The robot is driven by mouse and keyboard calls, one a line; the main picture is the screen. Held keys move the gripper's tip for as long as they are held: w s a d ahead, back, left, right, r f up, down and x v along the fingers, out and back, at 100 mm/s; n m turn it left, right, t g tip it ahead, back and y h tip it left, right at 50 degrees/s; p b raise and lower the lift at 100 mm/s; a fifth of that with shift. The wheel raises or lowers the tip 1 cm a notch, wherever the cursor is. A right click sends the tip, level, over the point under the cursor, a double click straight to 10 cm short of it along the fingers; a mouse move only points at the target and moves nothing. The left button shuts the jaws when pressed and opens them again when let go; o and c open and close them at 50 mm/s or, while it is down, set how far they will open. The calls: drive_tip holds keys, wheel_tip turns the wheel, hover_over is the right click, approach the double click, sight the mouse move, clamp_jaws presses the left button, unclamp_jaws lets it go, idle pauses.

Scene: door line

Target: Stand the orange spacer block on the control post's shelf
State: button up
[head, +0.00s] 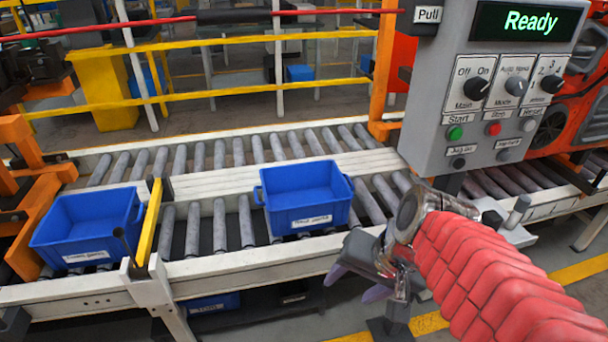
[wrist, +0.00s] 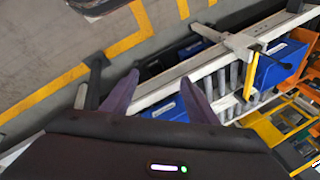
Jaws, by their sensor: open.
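The control post (head: 480,85) is a grey panel with a green "Ready" display, knobs and buttons, at the upper right of the head view. A light grey ledge (head: 516,236) below the panel may be its shelf; my arm partly hides it. I cannot make out the orange spacer block in either view. My gripper (head: 352,284) hangs in front of the conveyor's near rail, left of and below the panel. Its purple fingers are apart with nothing between them, as the wrist view (wrist: 160,80) also shows.
Two blue bins, one left (head: 88,228) and one middle (head: 305,194), sit on the roller conveyor. A yellow bar (head: 147,222) stands between them. The conveyor's near rail (head: 240,260) runs just behind my gripper. Yellow lines mark the floor (wrist: 95,65).

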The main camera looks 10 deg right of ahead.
drive_tip(key=shift+s+a+r+n+t+h, duration=0.15)
drive_tip(key=shift+r+n+t+h, duration=0.2)
drive_tip(key=shift+r+n, duration=0.55)
drive_tip(key=shift+s+a+r+n+t+h, duration=0.35)
drive_tip(key=shift+r+n, duration=0.3)
drive_tip(key=shift+n, duration=0.5)
drive_tip(key=shift+r+n+t+h, duration=0.2)
drive_tip(key=shift+r+n+h, duration=0.2)
drive_tip(key=shift+r+n, duration=0.5)
drive_tip(key=shift+f, duration=0.2)
drive_tip(key=shift+c, duration=0.4)
